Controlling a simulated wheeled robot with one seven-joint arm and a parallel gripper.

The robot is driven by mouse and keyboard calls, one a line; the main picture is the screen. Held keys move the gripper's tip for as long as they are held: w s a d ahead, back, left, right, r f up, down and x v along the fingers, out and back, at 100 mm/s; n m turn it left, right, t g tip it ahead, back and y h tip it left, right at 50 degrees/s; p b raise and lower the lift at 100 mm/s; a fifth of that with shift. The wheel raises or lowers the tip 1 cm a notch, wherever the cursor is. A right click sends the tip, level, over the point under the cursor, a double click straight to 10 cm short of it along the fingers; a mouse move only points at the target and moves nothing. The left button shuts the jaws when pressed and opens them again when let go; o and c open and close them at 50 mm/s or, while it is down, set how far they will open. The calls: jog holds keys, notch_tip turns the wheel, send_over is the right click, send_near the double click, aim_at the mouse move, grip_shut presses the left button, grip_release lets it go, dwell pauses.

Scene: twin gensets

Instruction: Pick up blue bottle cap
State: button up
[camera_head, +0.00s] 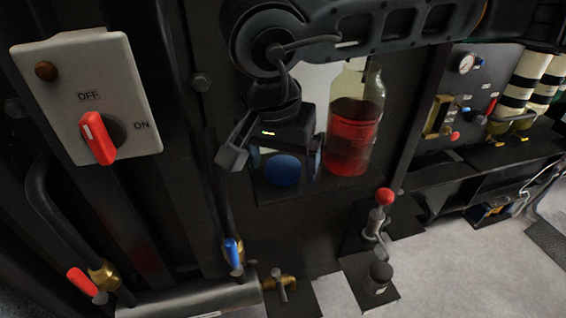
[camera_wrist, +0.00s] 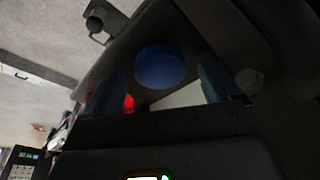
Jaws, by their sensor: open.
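The blue bottle cap (camera_head: 283,170) is a round blue disc low in front of a dark panel, just left of a bottle of red liquid (camera_head: 352,125). In the wrist view the blue cap (camera_wrist: 160,66) shows between my two fingers, beyond their tips. My gripper (camera_head: 272,160) is open, with one finger left of the cap and one right of it. In the wrist view my gripper (camera_wrist: 165,85) has a wide gap between its fingers. I cannot tell whether either finger touches the cap. My gripper's body hides what is above the cap.
A white OFF/ON switch box (camera_head: 88,95) with a red knob is at the left. A blue-handled valve (camera_head: 233,254) and a red-handled valve (camera_head: 84,284) stand below. A red-knobbed lever (camera_head: 383,198) stands at the lower right. Grey floor (camera_head: 450,265) is clear at the right.

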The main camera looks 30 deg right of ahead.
jog(key=shift+c, duration=0.5)
jog(key=c, duration=1)
